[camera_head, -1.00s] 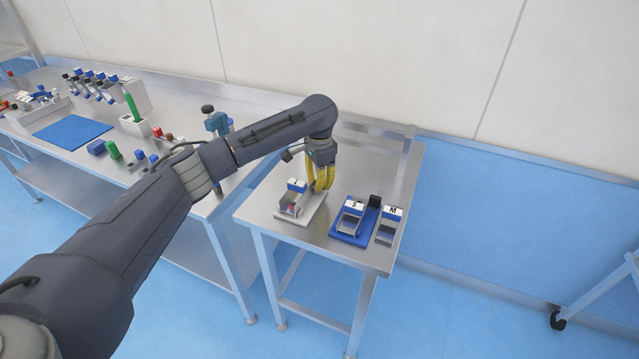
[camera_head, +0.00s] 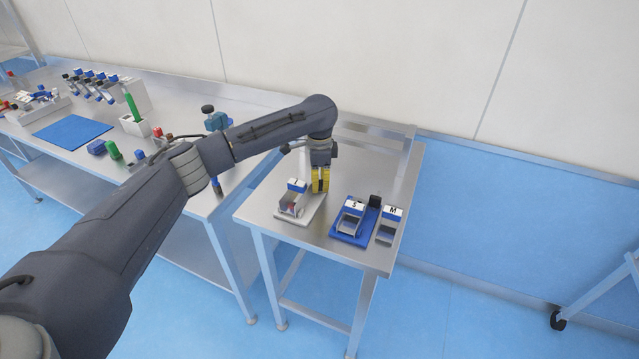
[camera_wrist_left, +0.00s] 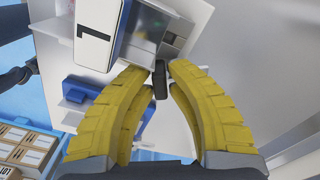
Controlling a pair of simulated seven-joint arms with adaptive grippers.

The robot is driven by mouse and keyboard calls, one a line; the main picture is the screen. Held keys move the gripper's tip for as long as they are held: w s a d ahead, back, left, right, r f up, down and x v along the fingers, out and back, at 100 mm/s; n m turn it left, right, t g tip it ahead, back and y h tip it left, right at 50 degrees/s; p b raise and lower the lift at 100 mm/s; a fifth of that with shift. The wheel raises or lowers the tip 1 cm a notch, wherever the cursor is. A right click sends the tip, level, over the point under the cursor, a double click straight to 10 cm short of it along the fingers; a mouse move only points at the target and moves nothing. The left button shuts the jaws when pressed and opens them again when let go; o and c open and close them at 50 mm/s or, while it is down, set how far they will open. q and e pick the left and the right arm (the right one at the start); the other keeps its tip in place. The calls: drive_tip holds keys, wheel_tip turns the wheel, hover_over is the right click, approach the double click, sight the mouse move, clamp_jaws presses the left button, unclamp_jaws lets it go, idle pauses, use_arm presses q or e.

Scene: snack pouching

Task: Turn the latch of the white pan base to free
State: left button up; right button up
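The white pan base (camera_head: 287,217) lies on the small steel table and carries a metal pan with a blue-and-white label block (camera_head: 297,185). The base also shows in the left wrist view (camera_wrist_left: 175,128), beside the label block (camera_wrist_left: 97,22). My left gripper (camera_head: 320,190) points down at the back right part of the base. Its yellow fingers converge in the left wrist view (camera_wrist_left: 159,75) around the small black latch (camera_wrist_left: 160,82) and appear shut on it. The latch is hidden in the head view. My right gripper is not in view.
A blue base (camera_head: 345,238) with a pan marked S and a black part (camera_head: 375,201) stands close to the right. A pan marked M (camera_head: 392,213) is beyond it. The long bench (camera_head: 190,112) at the left holds tools and a blue mat (camera_head: 72,132).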

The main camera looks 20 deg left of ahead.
use_arm(q)
drive_tip(key=o, duration=0.4)
drive_tip(key=shift+c, duration=0.2)
wheel_tip(320, 180, up, 12)
idle(0.5)
drive_tip(key=shift+o, duration=0.3)
